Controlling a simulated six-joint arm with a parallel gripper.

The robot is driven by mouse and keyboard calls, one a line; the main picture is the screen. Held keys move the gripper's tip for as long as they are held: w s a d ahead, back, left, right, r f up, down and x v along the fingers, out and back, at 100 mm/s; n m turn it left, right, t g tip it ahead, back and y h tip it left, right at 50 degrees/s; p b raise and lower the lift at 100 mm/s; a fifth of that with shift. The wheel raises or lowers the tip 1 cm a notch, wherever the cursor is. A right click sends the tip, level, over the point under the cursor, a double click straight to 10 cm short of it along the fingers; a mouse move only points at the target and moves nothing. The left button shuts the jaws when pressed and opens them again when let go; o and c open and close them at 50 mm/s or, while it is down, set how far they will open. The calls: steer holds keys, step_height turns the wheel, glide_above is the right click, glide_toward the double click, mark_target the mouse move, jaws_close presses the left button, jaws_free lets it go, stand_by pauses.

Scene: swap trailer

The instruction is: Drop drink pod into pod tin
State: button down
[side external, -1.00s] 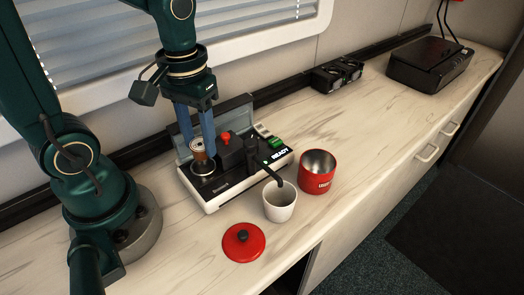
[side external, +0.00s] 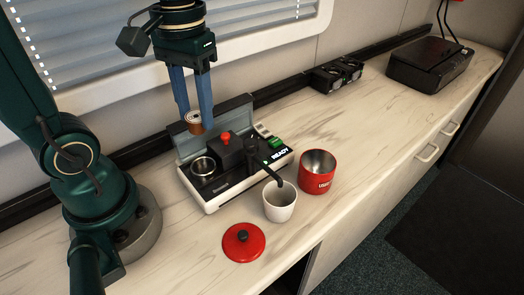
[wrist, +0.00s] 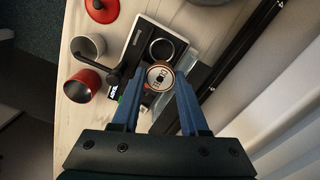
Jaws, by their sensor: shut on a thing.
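The drink pod (side external: 194,122), a small brown cup with a pale ringed top, is held upright between the blue fingers of my gripper (side external: 196,124). It is in the air above the back of the drink machine (side external: 222,193). In the wrist view the pod (wrist: 160,77) sits at the fingertips of my gripper (wrist: 160,84), close to the machine's round metal holder. The pod tin (side external: 314,175) is red, open on top, and stands to the right of the machine; the wrist view shows it too (wrist: 82,86). Its inside looks empty.
The machine has an empty metal holder (side external: 203,166), a red knob (side external: 226,136) and a spout over a white cup (side external: 280,204). A red lid (side external: 243,242) lies in front. A black box (side external: 431,62) and a small black device (side external: 337,75) stand farther back.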

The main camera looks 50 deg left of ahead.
steer(key=w+r+m, duration=0.2)
steer(key=w+m, duration=0.2)
steer(key=w, duration=0.2)
steer(key=shift+w+a, duration=0.3)
steer(key=shift+a, duration=0.1)
steer(key=w+d+r+n, duration=0.3)
steer(key=w+d+n, duration=0.2)
steer(key=w, duration=0.2)
steer(key=shift+w+d+f+h, duration=0.6)
steer(key=shift+w+d+f, duration=1.2)
steer(key=shift+d, duration=2.6)
steer(key=shift+m, duration=0.4)
steer(key=shift+s+f, duration=0.15)
steer(key=shift+f, duration=2.35)
steer(key=shift+s+f, duration=0.1)
steer(key=shift+f, duration=2.35)
